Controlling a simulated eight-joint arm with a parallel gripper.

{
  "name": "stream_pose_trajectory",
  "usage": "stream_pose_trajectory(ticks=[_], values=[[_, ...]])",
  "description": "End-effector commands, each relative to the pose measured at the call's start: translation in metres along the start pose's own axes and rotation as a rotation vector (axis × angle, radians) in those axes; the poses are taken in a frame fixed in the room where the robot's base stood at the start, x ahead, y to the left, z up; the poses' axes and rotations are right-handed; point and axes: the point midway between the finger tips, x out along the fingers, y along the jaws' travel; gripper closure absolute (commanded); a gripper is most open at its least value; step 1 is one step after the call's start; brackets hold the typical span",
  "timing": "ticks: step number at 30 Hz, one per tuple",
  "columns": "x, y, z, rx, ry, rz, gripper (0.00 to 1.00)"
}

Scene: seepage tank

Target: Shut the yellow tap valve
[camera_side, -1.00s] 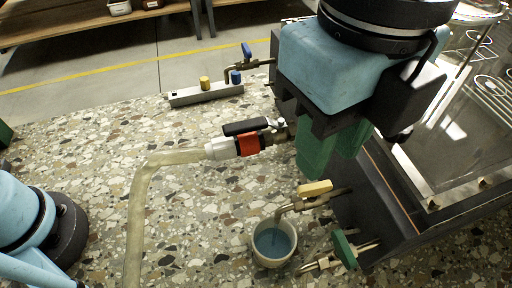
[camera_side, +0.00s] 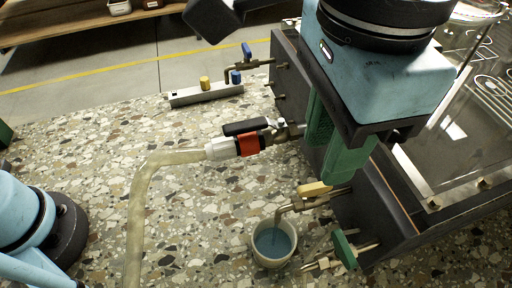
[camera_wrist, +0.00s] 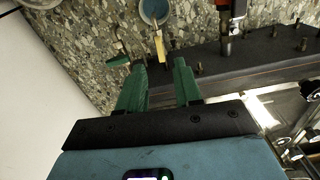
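The yellow tap valve (camera_side: 314,189) is on a pipe low on the dark tank wall, its handle lying roughly along the pipe. Its spout bends down over a white cup (camera_side: 257,251) with bluish water in it. In the wrist view the yellow handle (camera_wrist: 159,46) points between my fingers, with the cup (camera_wrist: 154,12) beyond it. My gripper (camera_wrist: 159,66) has green fingers, spread apart with nothing between them. In the side view my gripper (camera_side: 345,165) is above and right of the yellow handle, apart from it.
A green-handled valve (camera_side: 344,248) is close by, below the yellow one. A red-banded hose valve with a black lever (camera_side: 246,128) is above it on the same wall. A blue-handled tap (camera_side: 247,52) is farther back beside a grey bar (camera_side: 206,94). The speckled floor leftward is mostly clear.

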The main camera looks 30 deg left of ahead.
Motion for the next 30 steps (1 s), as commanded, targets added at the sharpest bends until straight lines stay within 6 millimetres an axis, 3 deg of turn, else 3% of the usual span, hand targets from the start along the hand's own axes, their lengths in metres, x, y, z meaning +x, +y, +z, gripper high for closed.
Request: stream_pose_trajectory(ticks=[13, 27, 30], values=[[0.052, 0.000, 0.000, -0.009, 0.000, 0.000, 0.66], [0.060, 0.000, 0.000, -0.009, 0.000, 0.000, 0.66], [0.060, 0.000, 0.000, -0.009, 0.000, 0.000, 0.81]])
